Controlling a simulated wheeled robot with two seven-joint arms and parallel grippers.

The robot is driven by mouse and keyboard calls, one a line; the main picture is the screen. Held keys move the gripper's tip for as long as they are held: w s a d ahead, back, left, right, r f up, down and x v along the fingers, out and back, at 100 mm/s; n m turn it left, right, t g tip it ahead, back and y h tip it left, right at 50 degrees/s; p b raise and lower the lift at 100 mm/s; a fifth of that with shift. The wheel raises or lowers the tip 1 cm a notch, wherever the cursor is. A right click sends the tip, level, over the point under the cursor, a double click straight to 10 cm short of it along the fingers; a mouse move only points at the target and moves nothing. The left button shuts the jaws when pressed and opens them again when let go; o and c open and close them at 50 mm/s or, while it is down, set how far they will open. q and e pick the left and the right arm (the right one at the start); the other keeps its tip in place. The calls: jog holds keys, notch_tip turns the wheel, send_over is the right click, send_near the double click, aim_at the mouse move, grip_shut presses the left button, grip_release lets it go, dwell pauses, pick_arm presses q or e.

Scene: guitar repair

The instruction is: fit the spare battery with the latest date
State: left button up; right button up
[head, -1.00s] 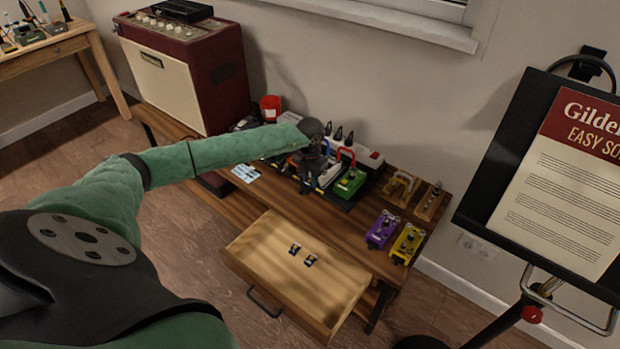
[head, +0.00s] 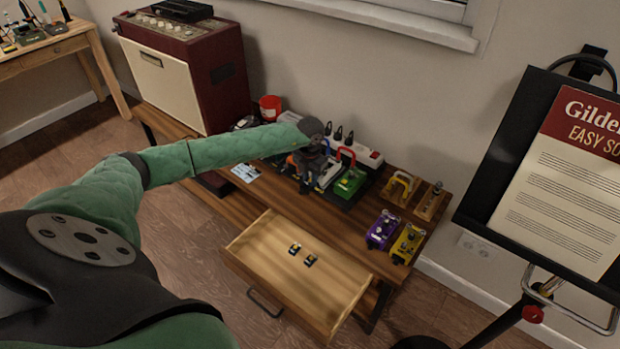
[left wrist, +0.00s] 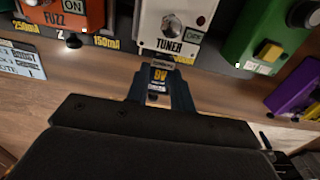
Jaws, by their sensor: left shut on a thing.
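My left gripper (head: 309,186) is over the front of the pedal row. In the left wrist view its fingers (left wrist: 158,88) are shut on a 9V battery (left wrist: 159,74). The battery's far end is right at the near edge of the white tuner pedal (left wrist: 178,20); I cannot tell whether it is inside. The battery's date is too small to read. Two more batteries, one (head: 295,248) and another (head: 310,260), lie in the open drawer (head: 262,262). My right gripper is not in view.
The orange fuzz pedal (left wrist: 70,12) is left of the tuner, and the green pedal (head: 350,182) is right of it. Purple (head: 382,229) and yellow (head: 407,243) pedals stand at the bench's right end. A music stand (head: 500,190) is at the right.

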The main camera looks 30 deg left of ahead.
pick_arm(q)
jog(key=shift+f, duration=0.1)
dwell(0.3)
jog(key=shift+f, duration=0.3)
dwell(0.3)
jog(key=o, duration=1.5)
jog(key=shift+c, duration=0.2)
jog(key=shift+r, duration=0.1)
